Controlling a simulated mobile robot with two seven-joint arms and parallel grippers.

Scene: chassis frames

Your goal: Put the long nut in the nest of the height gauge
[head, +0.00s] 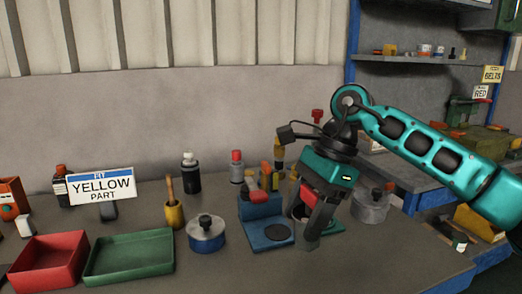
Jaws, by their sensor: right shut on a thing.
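My right gripper (308,240) points down over the bench, just right of a blue stand. Its jaws are shut on a small grey piece at the fingertips, probably the long nut, mostly hidden by the fingers. The blue stand (262,208) has an upright block and a flat base with a dark round spot (279,233). A green base (333,226) with a red part shows partly behind the gripper. I cannot tell for sure which of the two stands is the height gauge. My left gripper is not in view.
A red tray (48,262) and a green tray (130,254) stand at the left. A blue tin (206,238), yellow pot (174,214), bottles (191,178) and a sign (101,187) stand near them. A glass jar (371,207) is right of the gripper. The front bench is clear.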

